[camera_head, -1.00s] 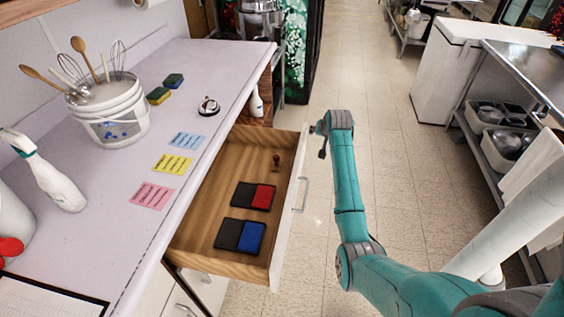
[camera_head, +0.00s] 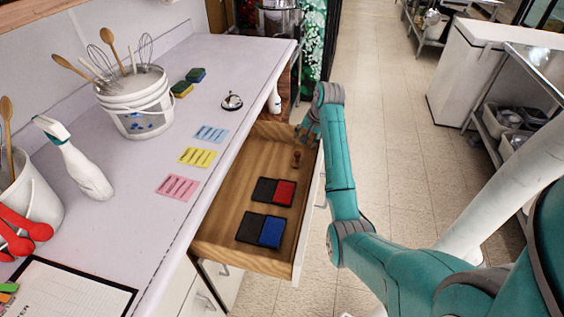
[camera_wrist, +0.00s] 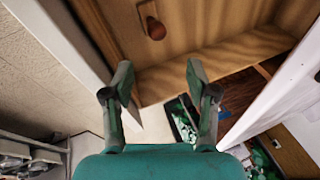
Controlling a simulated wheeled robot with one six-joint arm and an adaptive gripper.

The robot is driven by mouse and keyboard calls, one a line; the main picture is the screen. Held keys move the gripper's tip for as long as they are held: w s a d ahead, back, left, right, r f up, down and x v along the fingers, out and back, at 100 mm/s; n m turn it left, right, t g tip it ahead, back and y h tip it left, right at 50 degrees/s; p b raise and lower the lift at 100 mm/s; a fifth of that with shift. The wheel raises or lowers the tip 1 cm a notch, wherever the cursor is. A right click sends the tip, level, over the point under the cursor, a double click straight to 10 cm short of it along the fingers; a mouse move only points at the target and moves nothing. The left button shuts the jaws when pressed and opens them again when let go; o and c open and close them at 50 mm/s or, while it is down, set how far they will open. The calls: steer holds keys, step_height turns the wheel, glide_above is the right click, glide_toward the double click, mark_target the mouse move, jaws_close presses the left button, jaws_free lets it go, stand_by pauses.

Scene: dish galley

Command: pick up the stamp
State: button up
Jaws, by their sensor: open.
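The stamp (camera_head: 297,158) is small, with a brown wooden handle, and stands upright near the far end of the open drawer (camera_head: 228,222). My gripper (camera_head: 309,133) is above the drawer's far end, beside the front panel and a little beyond the stamp. In the wrist view my gripper (camera_wrist: 158,76) is open, with nothing between its fingers, and the stamp lies ahead of the fingertips, apart from them.
The drawer also holds a red ink pad (camera_head: 284,192) and a blue ink pad (camera_head: 270,232). The counter (camera_head: 150,205) beside it carries pink, yellow and blue notes, a bell (camera_head: 232,101), sponges, a spray bottle (camera_head: 85,170) and a utensil bucket (camera_head: 135,105). The aisle floor is clear.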

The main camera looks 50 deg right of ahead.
mark_target(298, 153)
steer(key=f, duration=0.3)
steer(key=w+f, duration=0.1)
steer(key=f, duration=0.1)
steer(key=shift+a+f, duration=0.15)
steer(key=shift+a, duration=0.15)
steer(key=shift+x, duration=3.05)
steer(key=shift+w+d, duration=0.1)
jaws_close()
